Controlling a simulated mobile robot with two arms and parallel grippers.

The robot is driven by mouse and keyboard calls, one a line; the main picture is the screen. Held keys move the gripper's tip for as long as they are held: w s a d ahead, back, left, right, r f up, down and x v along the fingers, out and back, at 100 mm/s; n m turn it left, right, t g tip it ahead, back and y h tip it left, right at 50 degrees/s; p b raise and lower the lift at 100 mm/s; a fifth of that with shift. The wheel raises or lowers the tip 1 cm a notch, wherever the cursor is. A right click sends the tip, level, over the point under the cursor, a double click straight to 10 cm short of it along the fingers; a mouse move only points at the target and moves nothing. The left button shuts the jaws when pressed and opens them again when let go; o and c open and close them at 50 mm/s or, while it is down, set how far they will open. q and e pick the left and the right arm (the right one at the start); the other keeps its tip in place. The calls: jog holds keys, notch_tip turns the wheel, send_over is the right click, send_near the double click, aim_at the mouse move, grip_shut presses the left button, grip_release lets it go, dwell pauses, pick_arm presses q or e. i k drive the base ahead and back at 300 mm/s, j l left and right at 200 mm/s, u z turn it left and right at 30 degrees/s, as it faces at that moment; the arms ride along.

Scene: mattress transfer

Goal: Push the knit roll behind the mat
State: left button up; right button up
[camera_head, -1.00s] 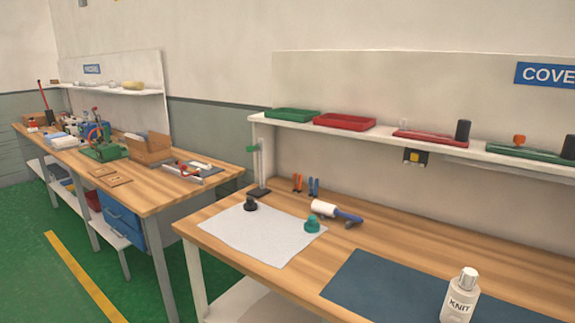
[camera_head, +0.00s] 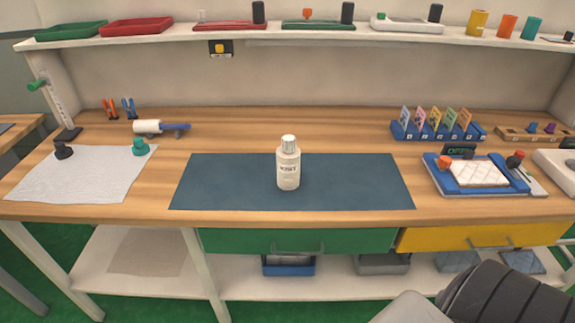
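A white bottle-shaped item with a grey cap (camera_head: 288,168) stands upright near the middle of the dark blue mat (camera_head: 225,190). Its label reads KNIT in the earlier view and is small and blurred now; nothing else here is marked as a knit roll. The mat lies flat on the wooden bench, with a strip of bare wood behind it.
The bench (camera_head: 240,135) is clear directly behind the mat. A white roller with a blue handle (camera_head: 160,127) lies at back left, near a pale sheet (camera_head: 85,180). A blue tray with a quilted pad (camera_head: 475,173) and a card rack (camera_head: 437,131) are at right.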

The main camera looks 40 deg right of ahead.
aim_at(289, 165)
jog(key=k+l+u, duration=0.1)
jog(key=l, duration=0.3)
jog(key=k+l, duration=0.1)
jog(key=l, duration=0.25)
jog(key=k+l+u, duration=0.15)
jog(key=l, duration=0.2)
jog(key=l+u, duration=0.1)
jog(key=l, duration=0.3)
jog(key=k+l+u, duration=0.1)
jog(key=l, duration=0.25)
jog(key=k, duration=0.05)
